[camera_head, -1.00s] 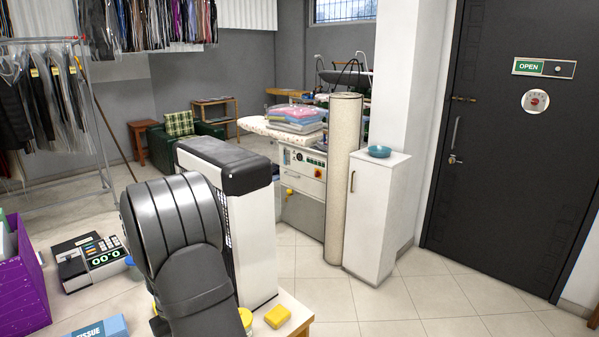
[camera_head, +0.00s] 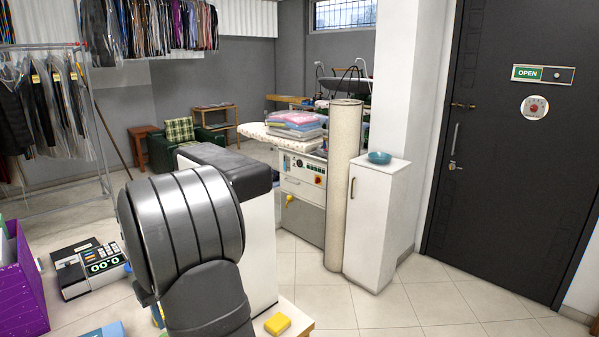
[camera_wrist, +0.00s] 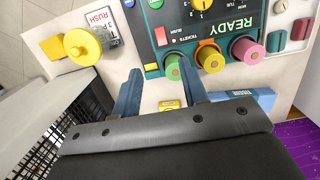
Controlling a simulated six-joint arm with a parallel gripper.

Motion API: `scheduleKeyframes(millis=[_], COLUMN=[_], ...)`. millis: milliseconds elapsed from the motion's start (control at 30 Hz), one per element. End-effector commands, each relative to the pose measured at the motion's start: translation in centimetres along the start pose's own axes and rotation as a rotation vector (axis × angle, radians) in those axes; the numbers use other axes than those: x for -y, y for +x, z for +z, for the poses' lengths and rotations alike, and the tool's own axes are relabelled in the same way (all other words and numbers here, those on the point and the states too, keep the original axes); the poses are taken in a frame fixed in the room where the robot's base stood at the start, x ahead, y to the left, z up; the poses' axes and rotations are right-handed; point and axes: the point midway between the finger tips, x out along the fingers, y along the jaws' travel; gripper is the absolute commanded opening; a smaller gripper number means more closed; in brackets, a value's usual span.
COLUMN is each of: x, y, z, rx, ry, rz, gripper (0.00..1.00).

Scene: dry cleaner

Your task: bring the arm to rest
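My gripper (camera_wrist: 158,76) shows in the wrist view, its two blue-grey fingers spread apart with nothing held between them. It is over the pale counter (camera_wrist: 118,62), with the fingertips pointing at the edge of a dark green panel marked READY (camera_wrist: 225,28). In the head view my arm's large grey links fill the lower middle; the gripper itself is hidden there.
Green (camera_wrist: 173,68), orange (camera_wrist: 210,58) and pink (camera_wrist: 247,50) round pieces sit just past the fingertips. A yellow spool (camera_wrist: 82,46) is left, a blue tissue box (camera_wrist: 245,101) right. A purple crate (camera_head: 22,285), register (camera_head: 90,268) and yellow block (camera_head: 277,324) lie around my arm.

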Motion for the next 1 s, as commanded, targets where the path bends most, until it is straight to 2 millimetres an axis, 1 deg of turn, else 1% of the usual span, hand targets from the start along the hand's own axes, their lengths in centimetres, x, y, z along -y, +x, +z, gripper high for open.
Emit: scheduleKeyframes(millis=[33, 100, 700, 767, 1000], x=[0.0, 0.0, 0.0, 0.0, 0.0], y=[1.1, 2.5, 14.5, 14.1, 14.0], z=[0.1, 0.1, 0.1, -0.3, -0.7], rx=[0.004, 0.004, 0.006, 0.039, 0.176], ry=[0.000, 0.000, 0.000, 0.000, 0.000], rz=[-0.001, 0.000, 0.000, 0.001, 0.000], gripper=[0.40, 0.40, 0.40, 0.40, 0.40])
